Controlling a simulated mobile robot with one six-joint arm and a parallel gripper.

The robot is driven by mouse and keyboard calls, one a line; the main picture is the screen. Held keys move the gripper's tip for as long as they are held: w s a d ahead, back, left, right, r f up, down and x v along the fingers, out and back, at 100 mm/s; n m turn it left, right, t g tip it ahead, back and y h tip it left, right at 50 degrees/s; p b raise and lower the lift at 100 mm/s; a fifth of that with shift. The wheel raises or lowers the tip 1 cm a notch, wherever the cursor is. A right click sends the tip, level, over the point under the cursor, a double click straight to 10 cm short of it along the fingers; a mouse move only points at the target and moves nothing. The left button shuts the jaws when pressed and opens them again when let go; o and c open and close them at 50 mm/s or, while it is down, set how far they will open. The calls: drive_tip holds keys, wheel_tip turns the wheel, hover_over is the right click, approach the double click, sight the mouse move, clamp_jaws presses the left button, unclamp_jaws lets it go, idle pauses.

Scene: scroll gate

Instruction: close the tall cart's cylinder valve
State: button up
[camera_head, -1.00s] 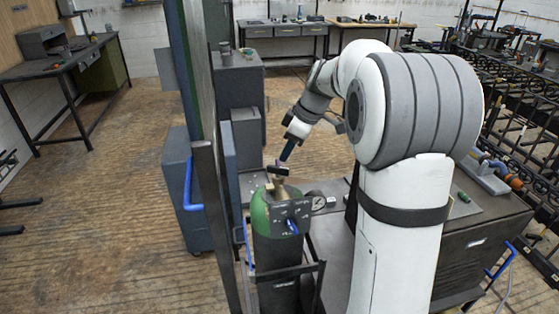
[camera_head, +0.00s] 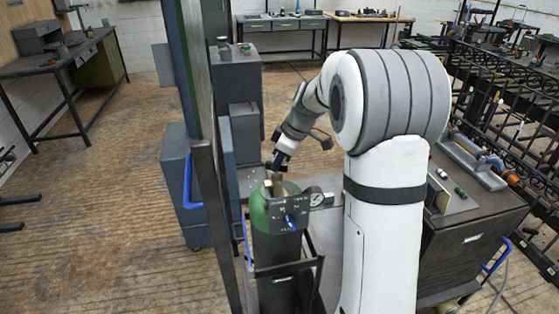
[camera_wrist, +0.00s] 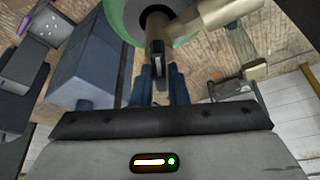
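The tall cart's cylinder (camera_head: 257,216) has a green shoulder and stands upright in the cart frame (camera_head: 290,268). Its brass valve (camera_head: 277,188) is on top, and the brass body also shows in the wrist view (camera_wrist: 205,20). My gripper (camera_head: 279,160) reaches down to the top of the valve and hides the dark handle in the head view. In the wrist view, the dark valve handle (camera_wrist: 157,52) lies between my two bluish fingers (camera_wrist: 160,78). Whether both fingers press on it, I cannot tell.
A dark panel with a blue knob (camera_head: 290,220) and a round gauge (camera_head: 314,197) sit in front of the cylinder. A tall post (camera_head: 212,205) stands close on the left. A dark bench (camera_head: 470,232) is at the right. The floor at the left is clear.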

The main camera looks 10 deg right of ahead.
clamp_jaws()
